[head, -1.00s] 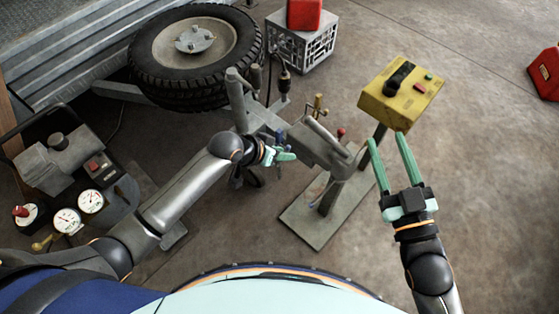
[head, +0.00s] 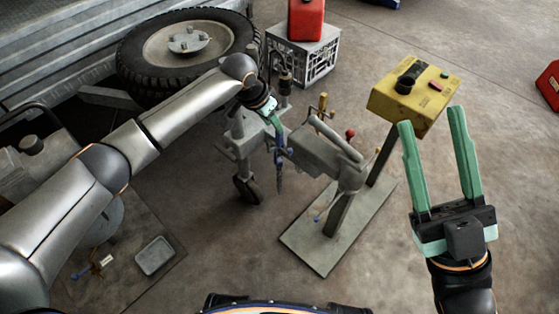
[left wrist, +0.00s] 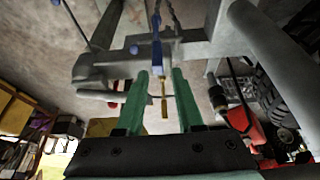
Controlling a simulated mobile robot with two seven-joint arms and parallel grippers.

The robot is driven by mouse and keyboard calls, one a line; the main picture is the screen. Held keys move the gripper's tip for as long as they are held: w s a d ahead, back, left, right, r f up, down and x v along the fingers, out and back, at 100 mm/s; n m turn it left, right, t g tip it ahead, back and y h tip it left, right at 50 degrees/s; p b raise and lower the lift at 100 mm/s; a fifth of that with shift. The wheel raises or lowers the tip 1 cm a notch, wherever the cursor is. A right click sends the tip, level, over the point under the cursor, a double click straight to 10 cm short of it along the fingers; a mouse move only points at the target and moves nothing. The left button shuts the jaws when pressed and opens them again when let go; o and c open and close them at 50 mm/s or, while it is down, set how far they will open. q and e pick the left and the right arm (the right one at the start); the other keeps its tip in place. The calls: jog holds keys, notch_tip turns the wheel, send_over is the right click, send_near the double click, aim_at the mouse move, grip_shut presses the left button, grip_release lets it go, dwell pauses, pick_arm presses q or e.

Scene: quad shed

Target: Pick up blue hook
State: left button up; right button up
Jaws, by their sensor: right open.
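A blue piece, apparently the blue hook (head: 279,150), hangs beside the grey stand's head in the head view, with a dark length below it. In the left wrist view the blue hook (left wrist: 157,52) is upright just beyond the fingertips, in line with the gap. A thin yellow piece below it shows between the fingers. My left gripper (head: 275,119) is just above the hook in the head view; its fingers (left wrist: 158,75) are apart. I cannot tell whether they touch it.
The grey stand (head: 325,160) and yellow control box (head: 415,92) stand close by on a floor plate (head: 310,245). A tyre (head: 130,60) lies behind my left arm. A red can (head: 306,20) sits on a grey crate (head: 325,52). The floor at front right is clear.

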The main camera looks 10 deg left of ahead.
aim_at(280, 136)
pick_arm(q)
jog(key=x, duration=0.2)
jog(key=shift+w+d+f+b, duration=0.1)
jog(key=shift+f+b, duration=0.2)
jog(key=shift+b, duration=0.1)
jog(key=b+x, duration=0.1)
jog(key=x, duration=0.1)
jog(key=b+x, duration=0.2)
jog(key=shift+d+f, duration=0.1)
jog(key=shift+f, duration=0.35)
pick_arm(e)
jog(key=shift+m, duration=0.4)
jog(key=f, duration=0.4)
jog(key=shift+w+a+f, duration=0.1)
jog(key=shift+a+f, duration=0.15)
jog(key=shift+f, duration=0.1)
pick_arm(q)
grip_shut()
